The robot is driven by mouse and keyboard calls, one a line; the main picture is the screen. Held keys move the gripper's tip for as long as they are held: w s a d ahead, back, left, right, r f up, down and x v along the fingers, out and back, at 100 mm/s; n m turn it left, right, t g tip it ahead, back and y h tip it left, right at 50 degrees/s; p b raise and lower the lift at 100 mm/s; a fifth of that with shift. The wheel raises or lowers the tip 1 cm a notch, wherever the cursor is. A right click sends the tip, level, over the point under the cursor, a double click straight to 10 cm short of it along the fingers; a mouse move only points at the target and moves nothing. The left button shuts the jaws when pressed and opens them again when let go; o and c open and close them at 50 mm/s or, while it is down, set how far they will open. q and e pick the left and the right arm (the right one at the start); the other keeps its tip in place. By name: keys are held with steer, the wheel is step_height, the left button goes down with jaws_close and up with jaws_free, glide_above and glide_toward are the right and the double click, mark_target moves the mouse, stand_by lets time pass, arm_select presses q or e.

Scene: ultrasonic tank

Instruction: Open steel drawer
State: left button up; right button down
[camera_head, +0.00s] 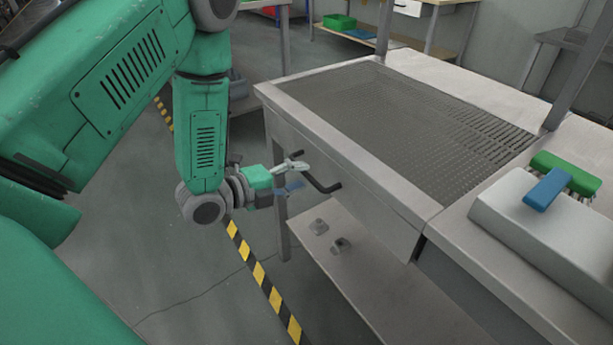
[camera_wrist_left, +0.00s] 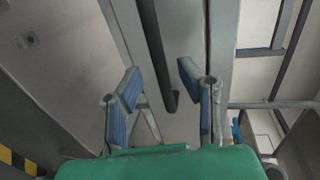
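The steel drawer (camera_head: 375,218) is the grey front panel under the perforated worktop; it looks closed. Its black bar handle (camera_head: 323,186) sticks out from the front. My left gripper (camera_head: 298,176) is beside the handle's left end in the head view. In the left wrist view the gripper (camera_wrist_left: 160,76) is open, with its two blue-padded fingers apart. The dark handle (camera_wrist_left: 153,50) shows in the gap between them, its bent end near the fingertips. I see no finger closed on it. My right gripper is not in view.
The perforated worktop (camera_head: 400,110) lies above the drawer. A lower shelf (camera_head: 385,290) holds small metal parts. Floor left of the table is clear, with striped tape.

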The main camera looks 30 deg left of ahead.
arm_select(q)
steer(key=shift+x, duration=1.4)
steer(key=shift+a, duration=0.15)
jaws_close()
steer(key=shift+s, duration=0.1)
steer(key=shift+f, duration=0.1)
